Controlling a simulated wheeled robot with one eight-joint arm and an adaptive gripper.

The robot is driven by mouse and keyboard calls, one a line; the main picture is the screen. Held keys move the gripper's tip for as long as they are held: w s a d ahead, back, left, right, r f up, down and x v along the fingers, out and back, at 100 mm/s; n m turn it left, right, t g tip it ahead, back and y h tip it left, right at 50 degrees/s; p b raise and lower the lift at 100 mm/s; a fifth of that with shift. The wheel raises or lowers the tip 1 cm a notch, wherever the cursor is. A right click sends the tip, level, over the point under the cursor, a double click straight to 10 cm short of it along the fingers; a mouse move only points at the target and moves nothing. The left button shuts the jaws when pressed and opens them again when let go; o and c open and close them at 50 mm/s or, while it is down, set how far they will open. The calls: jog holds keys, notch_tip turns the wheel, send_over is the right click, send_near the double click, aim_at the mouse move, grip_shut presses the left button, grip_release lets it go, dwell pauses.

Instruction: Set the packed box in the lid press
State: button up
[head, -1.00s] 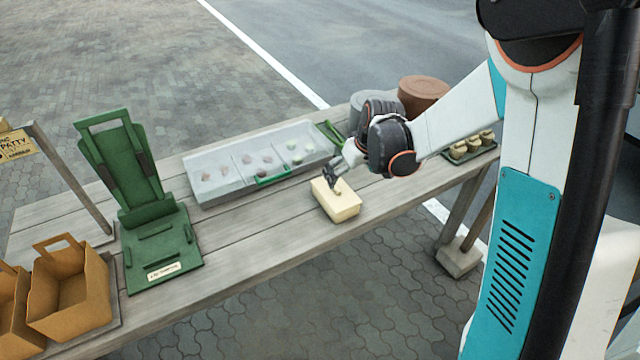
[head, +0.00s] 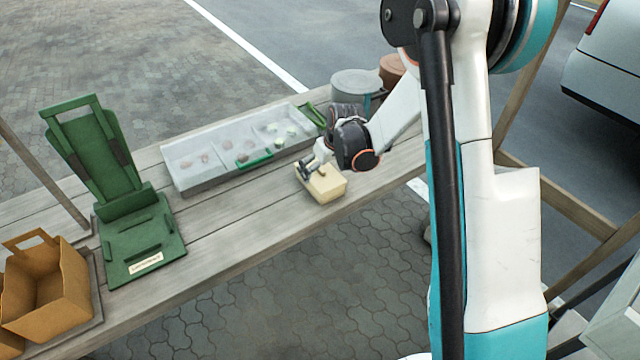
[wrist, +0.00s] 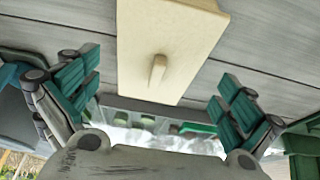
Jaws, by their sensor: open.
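The packed box (head: 326,186) is a pale cream block on the table's front part. In the wrist view the box (wrist: 165,35) shows a small raised knob on its face. My gripper (head: 310,168) is at the box's upper left side in the head view. In the wrist view its teal-padded fingers (wrist: 155,95) are spread wide, one on each side of the box, with gaps to it. The green lid press (head: 140,240) stands at the left with its hinged upper part (head: 95,155) tilted up and its bed empty.
A clear-covered tray (head: 225,155) with compartments and a green handle lies behind the box. Brown paper bags (head: 45,290) stand at the front left. Round tubs (head: 355,85) stand at the back right. Bare planks (head: 230,220) lie between press and box.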

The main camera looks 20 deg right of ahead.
aim_at(321, 169)
jog(key=b+x, duration=0.1)
jog(key=x, duration=0.3)
jog(key=shift+w+d+f+b, duration=0.1)
jog(key=shift+w+f+b, duration=0.1)
jog(key=shift+b, duration=0.2)
jog(key=shift+r, duration=0.15)
jog(key=c, duration=1.2)
jog(key=shift+r, duration=0.1)
